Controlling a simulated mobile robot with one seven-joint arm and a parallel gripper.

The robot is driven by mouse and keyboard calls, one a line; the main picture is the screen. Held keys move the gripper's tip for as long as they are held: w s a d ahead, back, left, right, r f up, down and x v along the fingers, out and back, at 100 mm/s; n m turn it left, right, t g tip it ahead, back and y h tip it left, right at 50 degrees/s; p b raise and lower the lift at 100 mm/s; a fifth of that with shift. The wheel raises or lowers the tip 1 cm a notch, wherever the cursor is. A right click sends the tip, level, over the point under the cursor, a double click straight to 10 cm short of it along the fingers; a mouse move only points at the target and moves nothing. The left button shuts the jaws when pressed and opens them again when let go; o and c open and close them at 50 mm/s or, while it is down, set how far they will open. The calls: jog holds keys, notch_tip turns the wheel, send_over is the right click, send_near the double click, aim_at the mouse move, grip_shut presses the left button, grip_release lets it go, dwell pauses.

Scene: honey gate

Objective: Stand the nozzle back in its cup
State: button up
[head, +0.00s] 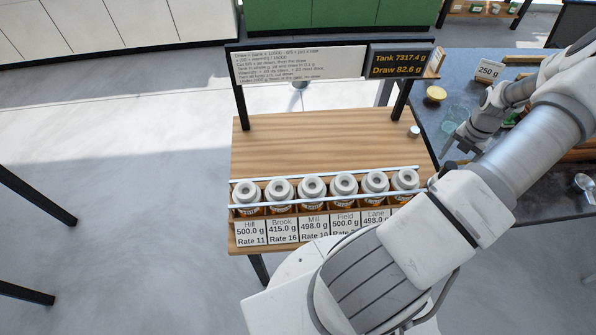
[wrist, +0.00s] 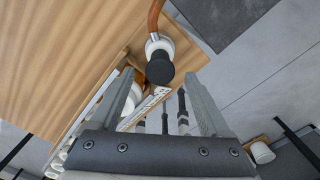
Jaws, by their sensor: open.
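In the wrist view, what looks like the nozzle, a black cylinder (wrist: 159,68) with a white collar and a brown tube, lies just beyond and between my fingertips. My gripper (wrist: 160,92) is open, and I see nothing held between its fingers. In the head view my gripper (head: 462,140) hangs by the right edge of the wooden table, its fingertips hard to make out. A small white cup-like piece (head: 414,131) stands at the table's right edge. A white cup (wrist: 262,152) also shows at the lower right of the wrist view. I cannot tell which is the nozzle's cup.
The wooden table (head: 310,150) has a bare middle. A railed row of several jars (head: 312,187) with labels lines its front edge. A display (head: 400,63) reads Tank 7317.4 g, Draw 82.6 g. A dark counter (head: 450,70) at right holds a yellow-topped bowl (head: 435,94).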

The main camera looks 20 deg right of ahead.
jog(key=shift+r+p, duration=0.4)
jog(key=shift+r, duration=0.4)
jog(key=o, duration=0.3)
